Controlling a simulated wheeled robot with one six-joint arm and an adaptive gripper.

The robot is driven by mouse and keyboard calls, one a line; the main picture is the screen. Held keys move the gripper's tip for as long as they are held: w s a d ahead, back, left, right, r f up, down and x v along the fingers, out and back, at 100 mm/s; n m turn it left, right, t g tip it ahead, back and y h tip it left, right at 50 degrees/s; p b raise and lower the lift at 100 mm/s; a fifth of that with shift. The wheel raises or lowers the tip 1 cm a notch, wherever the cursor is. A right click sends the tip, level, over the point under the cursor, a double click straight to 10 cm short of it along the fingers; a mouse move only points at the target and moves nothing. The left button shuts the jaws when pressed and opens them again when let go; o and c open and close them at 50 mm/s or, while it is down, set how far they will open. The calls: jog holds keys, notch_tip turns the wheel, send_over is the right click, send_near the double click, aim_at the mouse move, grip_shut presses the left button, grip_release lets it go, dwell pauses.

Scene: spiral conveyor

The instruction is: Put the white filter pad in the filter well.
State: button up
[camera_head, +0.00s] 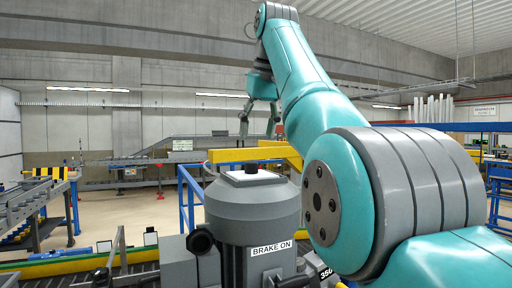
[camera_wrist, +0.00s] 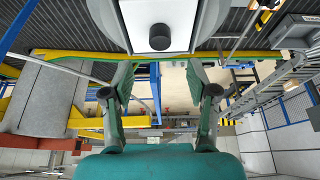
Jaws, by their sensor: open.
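A white square pad (camera_head: 252,177) with a black round knob on its middle lies on top of a grey drum-shaped housing (camera_head: 252,212). I take it for the filter pad. In the wrist view the pad (camera_wrist: 178,38) shows at the top centre, with the black knob facing me. My gripper (camera_head: 258,134) is open and empty, and in the head view its fingers hang above and behind the housing. In the wrist view its fingertips (camera_wrist: 158,68) are spread wide, apart from the pad. I cannot make out a separate filter well.
The housing bears a "BRAKE ON" label (camera_head: 272,248) and has dark knobs beside it. A yellow beam (camera_head: 247,154) and blue rails (camera_head: 190,195) stand just behind it. A roller conveyor (camera_head: 30,200) is at the left. Open floor (camera_head: 130,210) lies between.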

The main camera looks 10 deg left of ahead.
jog(key=shift+v, duration=1.9)
